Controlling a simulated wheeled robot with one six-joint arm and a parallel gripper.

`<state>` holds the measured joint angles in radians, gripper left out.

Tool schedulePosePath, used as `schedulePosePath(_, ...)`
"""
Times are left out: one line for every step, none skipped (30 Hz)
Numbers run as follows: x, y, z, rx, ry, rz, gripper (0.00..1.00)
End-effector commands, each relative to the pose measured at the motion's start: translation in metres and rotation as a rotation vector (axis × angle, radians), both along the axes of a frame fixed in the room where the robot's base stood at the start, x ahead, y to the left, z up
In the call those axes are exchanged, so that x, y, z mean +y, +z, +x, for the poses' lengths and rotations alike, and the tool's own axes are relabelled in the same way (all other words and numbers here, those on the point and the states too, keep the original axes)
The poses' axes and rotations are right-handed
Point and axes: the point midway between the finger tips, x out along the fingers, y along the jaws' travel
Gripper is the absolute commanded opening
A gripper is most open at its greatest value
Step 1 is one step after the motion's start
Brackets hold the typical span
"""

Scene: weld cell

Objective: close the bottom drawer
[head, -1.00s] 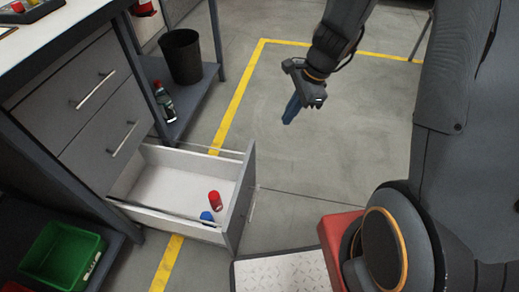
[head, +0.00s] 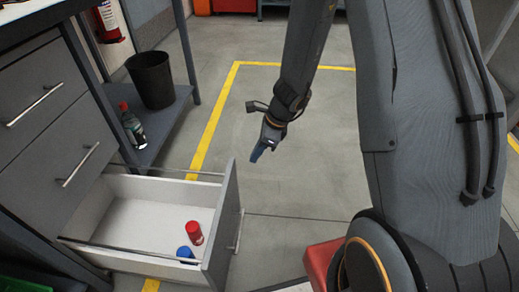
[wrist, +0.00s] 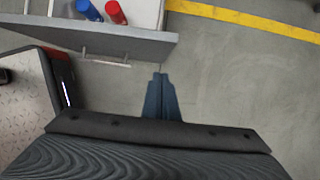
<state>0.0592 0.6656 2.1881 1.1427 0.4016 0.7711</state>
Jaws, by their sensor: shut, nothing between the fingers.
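The bottom drawer (head: 228,222) is pulled far out of the grey drawer unit (head: 45,120). Its white inside holds a red can-like object (head: 194,233) and a blue one (head: 185,253) near the front panel. The drawer front and its bar handle also show at the top left of the wrist view (wrist: 95,38). My gripper (head: 257,154) is shut and empty, pointing down. In the head view it appears beyond and to the right of the drawer front. In the wrist view its blue fingertips (wrist: 160,80) are close together over floor, apart from the drawer front.
The two upper drawers look shut. A black bin (head: 151,80) and a bottle (head: 132,125) stand on a low shelf beside the unit. A fire extinguisher (head: 110,20) is behind. Open concrete floor with yellow lines lies right of the drawer.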

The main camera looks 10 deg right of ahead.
Motion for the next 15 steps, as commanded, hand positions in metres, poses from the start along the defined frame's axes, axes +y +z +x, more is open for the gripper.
schedulePosePath(0.004,-0.014,0.002,0.002,0.001,0.000,0.00)
schedulePosePath(0.006,-0.019,0.003,0.001,0.002,0.001,0.00)
schedulePosePath(0.009,-0.025,0.003,0.001,0.002,0.001,0.00)
schedulePosePath(0.010,-0.030,0.004,0.003,0.001,0.001,0.00)
schedulePosePath(0.012,-0.035,0.005,0.002,0.001,0.001,0.00)
schedulePosePath(0.020,-0.031,0.008,-0.002,0.005,0.000,0.00)
schedulePosePath(0.025,-0.030,0.010,-0.002,0.006,0.000,0.00)
schedulePosePath(0.028,-0.029,0.011,-0.003,0.004,0.000,0.00)
schedulePosePath(0.033,-0.029,0.012,-0.002,0.005,0.000,0.00)
schedulePosePath(0.036,-0.029,0.013,-0.002,0.005,0.000,0.00)
schedulePosePath(0.039,-0.029,0.014,-0.002,0.004,0.000,0.00)
schedulePosePath(0.042,-0.029,0.015,-0.001,0.004,-0.001,0.00)
schedulePosePath(0.044,-0.029,0.016,-0.001,0.004,-0.001,0.00)
schedulePosePath(0.045,-0.028,0.016,-0.001,0.003,0.000,0.00)
schedulePosePath(0.047,-0.028,0.017,-0.001,0.002,0.000,0.00)
